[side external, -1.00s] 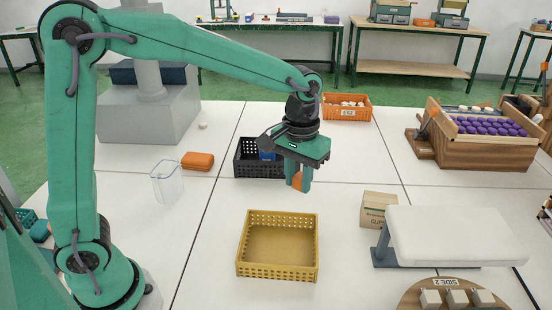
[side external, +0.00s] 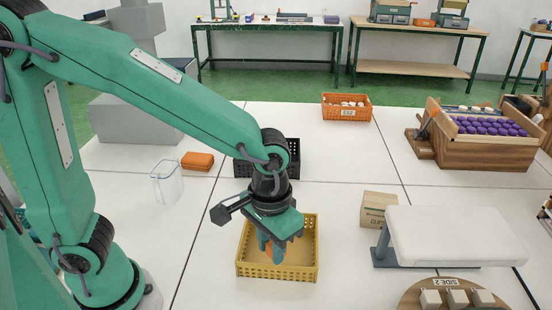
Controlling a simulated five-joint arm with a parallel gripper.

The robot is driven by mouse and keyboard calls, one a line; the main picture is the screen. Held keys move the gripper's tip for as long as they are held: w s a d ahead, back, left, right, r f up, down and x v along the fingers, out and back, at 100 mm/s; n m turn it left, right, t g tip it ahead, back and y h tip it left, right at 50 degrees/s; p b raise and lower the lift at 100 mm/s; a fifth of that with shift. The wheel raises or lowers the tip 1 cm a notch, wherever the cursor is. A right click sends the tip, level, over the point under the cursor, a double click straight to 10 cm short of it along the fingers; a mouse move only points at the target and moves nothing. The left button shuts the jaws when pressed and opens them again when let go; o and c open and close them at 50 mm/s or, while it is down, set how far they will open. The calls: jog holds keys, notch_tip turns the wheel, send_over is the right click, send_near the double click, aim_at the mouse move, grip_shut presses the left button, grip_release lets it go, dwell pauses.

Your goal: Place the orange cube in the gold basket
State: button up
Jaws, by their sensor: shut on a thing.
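The gold basket (side external: 303,271) stands on the white table at front centre, a shallow open box with perforated walls. My gripper (side external: 270,252) points down over the left-middle part of the basket, its fingertips at or below rim height. It is shut on the orange cube (side external: 266,246), of which only a small part shows between the green fingers. I cannot tell whether the cube touches the basket floor.
A black crate (side external: 292,158) stands behind my gripper, partly hidden by my arm. A clear pitcher (side external: 167,184) and an orange case (side external: 197,161) are at left. A cardboard box (side external: 377,209) and a white padded stand (side external: 455,236) are at right. An orange basket (side external: 346,107) is farther back.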

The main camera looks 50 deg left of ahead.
aim_at(301, 263)
jog(key=shift+f, duration=1)
jog(key=w+a+f, duration=0.4)
jog(key=w+a, duration=0.1)
jog(key=w+a+f, duration=0.3)
jog(key=shift+w+a, duration=0.15)
jog(key=shift+f, duration=2)
jog(key=shift+f, duration=0.15)
jog(key=o, duration=0.9)
jog(key=shift+o, duration=0.2)
jog(key=shift+r, duration=0.2)
